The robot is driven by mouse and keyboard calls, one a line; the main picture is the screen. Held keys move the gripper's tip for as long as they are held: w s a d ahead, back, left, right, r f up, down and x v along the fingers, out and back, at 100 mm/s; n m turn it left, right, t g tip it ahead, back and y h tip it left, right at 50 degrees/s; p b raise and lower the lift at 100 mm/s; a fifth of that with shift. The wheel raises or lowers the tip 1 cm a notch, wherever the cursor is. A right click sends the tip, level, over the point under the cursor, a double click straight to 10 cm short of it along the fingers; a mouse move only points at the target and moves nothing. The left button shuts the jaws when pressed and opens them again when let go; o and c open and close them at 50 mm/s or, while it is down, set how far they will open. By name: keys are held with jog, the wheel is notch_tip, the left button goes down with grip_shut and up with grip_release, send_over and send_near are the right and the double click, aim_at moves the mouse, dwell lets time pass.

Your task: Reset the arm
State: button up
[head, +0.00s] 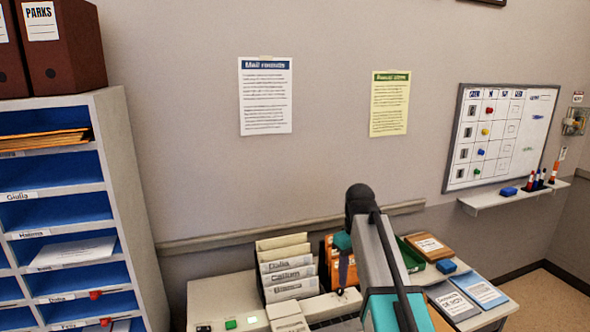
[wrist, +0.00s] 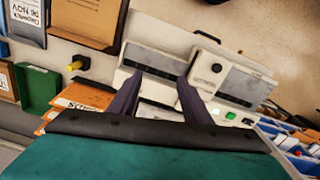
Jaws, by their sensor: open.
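My gripper shows in the wrist view (wrist: 160,88) with its two dark purple fingers apart and nothing between them. Beyond the fingertips is a pale desk device (wrist: 232,85) with dark panels and a green button. In the head view my arm reaches up from the bottom, bends at a dark joint, and my gripper (head: 343,268) points down over the desk, partly hidden by my forearm. It is near the orange folders (head: 328,255); I cannot tell the exact gap.
Cream file folders (head: 283,262) stand left of the gripper. A tall pigeonhole shelf (head: 122,190) stands at left.

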jog(key=s+f+m, duration=0.2)
jog(key=s+f, duration=0.4)
jog(key=f, duration=0.5)
jog(key=s+f+m, duration=0.2)
jog(key=s+f, duration=0.3)
jog(key=f, duration=0.6)
jog(key=s+f+m, duration=0.2)
jog(key=s+f, duration=0.4)
jog(key=f, duration=0.5)
jog(key=s+f+g+b, duration=0.5)
jog(key=s+f+b, duration=0.5)
jog(key=s+f, duration=1.5)
notch_tip(320, 180, down, 3)
jog(key=shift+s+r+g, duration=0.1)
jog(key=shift+s+g, duration=0.15)
jog(key=shift+g, duration=0.15)
